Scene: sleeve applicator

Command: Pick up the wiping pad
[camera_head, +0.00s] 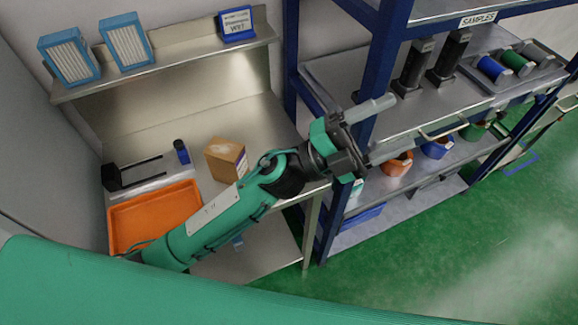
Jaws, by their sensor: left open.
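My left gripper (400,122) is open, with its two grey fingers spread apart and nothing visible between them. It points right, in front of the blue shelving rack and past the right edge of the steel bench. I cannot make out a wiping pad for sure in this view; my left arm hides part of the bench and the lower rack. My right gripper is not in view.
The steel bench (185,125) bears a cardboard box (226,160), a blue bottle (181,152) and an orange tray (150,215). The rack's middle shelf (335,70) holds dark upright devices (413,66). Bins, including an orange one (397,165), stand lower. Green floor (440,240) is open at right.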

